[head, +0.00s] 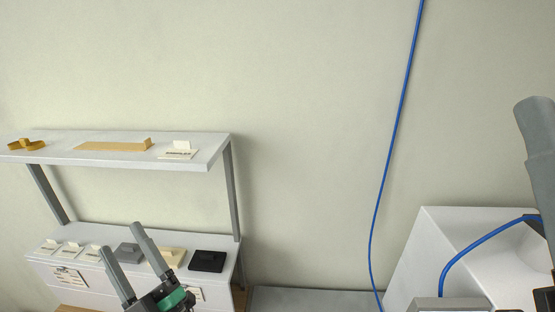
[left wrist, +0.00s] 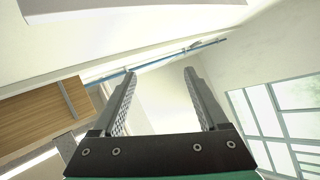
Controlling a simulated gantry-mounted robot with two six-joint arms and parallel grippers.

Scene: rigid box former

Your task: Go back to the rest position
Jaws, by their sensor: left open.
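My left gripper (head: 122,239) is at the bottom of the head view, pointing up, in front of the lower shelf. Its two grey fingers stand apart with nothing between them. The left wrist view also shows this gripper (left wrist: 160,73) open and empty, with its dark mount and a green part below. A grey finger-like part at the right edge of the head view seems to be mine. I cannot tell whether it is the right gripper or what state it is in.
A white shelf rack (head: 205,150) stands at the left with yellowish pieces on top. Its lower shelf holds small cards, a grey block, a cream block (head: 172,257) and a black block (head: 207,261). A blue cable (head: 386,160) hangs before the wall. A white box-shaped unit (head: 440,245) stands at right.

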